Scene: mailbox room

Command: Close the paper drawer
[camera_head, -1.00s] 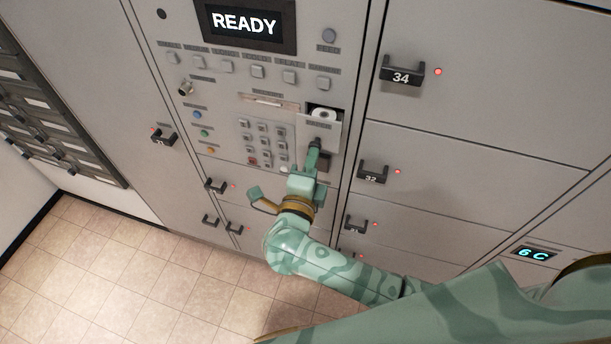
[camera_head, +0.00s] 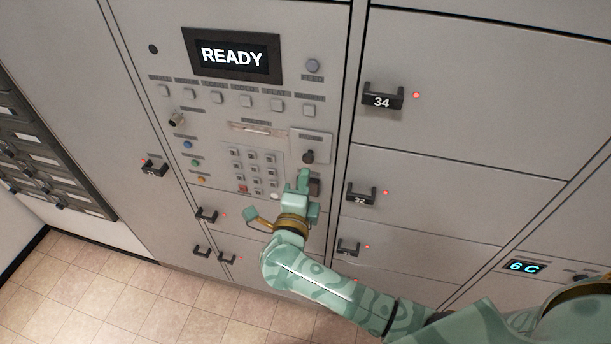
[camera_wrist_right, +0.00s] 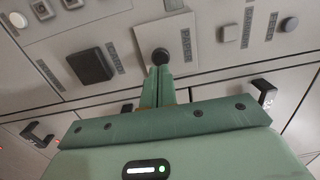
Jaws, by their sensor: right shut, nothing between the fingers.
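The paper drawer (camera_head: 312,142) is a light grey square front with a dark round knob (camera_head: 308,157), on the right of the control panel. Its front looks flush with the panel, and no opening or paper roll shows. My right gripper (camera_head: 304,174) is shut and empty, with its fingertips just below the knob. In the right wrist view, the shut fingertips (camera_wrist_right: 161,72) point at the knob (camera_wrist_right: 161,57) on the drawer front (camera_wrist_right: 177,38). They look very close to it; I cannot tell if they touch. My left gripper is not in view.
A screen (camera_head: 232,56) reading READY is above the drawer. A keypad (camera_head: 255,170) is to its left, and a dark square part (camera_wrist_right: 91,65) is beside it. Locker doors with protruding handles, such as 34 (camera_head: 382,101), stand to the right. The tiled floor (camera_head: 110,295) is clear.

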